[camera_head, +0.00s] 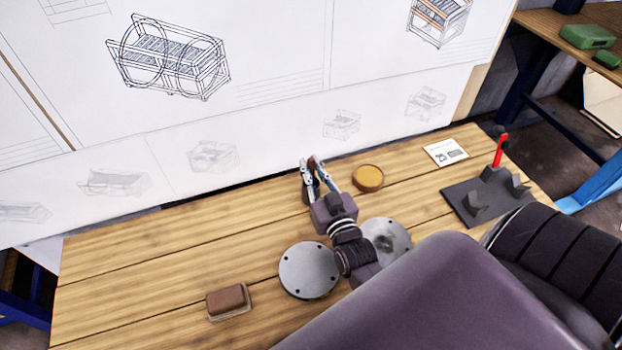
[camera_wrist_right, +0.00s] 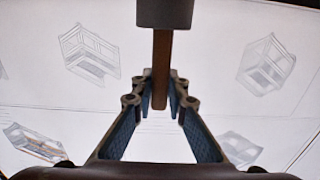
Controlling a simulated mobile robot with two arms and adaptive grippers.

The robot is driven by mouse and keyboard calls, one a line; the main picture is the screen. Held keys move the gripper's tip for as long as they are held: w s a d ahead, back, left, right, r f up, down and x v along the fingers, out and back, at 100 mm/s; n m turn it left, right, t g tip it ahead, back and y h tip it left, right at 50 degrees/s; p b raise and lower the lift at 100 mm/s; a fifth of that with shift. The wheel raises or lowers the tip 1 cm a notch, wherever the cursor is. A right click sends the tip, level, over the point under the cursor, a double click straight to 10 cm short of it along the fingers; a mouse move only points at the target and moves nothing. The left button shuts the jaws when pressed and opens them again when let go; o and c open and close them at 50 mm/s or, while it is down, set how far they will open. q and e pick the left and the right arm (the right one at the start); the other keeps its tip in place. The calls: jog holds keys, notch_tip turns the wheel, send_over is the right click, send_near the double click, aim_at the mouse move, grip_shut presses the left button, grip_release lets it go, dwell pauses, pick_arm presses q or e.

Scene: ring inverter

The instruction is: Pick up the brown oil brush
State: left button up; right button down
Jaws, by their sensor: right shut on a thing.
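My right gripper (camera_head: 309,164) is near the back edge of the wooden table, by the drawing board. In the right wrist view, the gripper (camera_wrist_right: 162,98) is shut on the brown handle of the oil brush (camera_wrist_right: 161,60). My left gripper is not in view.
On the wooden table (camera_head: 130,270) are a round amber tin (camera_head: 368,178), two metal discs (camera_head: 309,270) (camera_head: 386,240), a brown block (camera_head: 228,301), a white card (camera_head: 446,152) and a dark plate (camera_head: 470,205) with a red-handled part (camera_head: 499,150). The left of the table is clear.

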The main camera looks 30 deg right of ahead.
jog(key=shift+r, duration=0.1)
notch_tip(320, 180, up, 20)
jog(key=p, duration=0.1)
jog(key=shift+p, duration=0.4)
jog(key=shift+a, duration=0.1)
dwell(0.5)
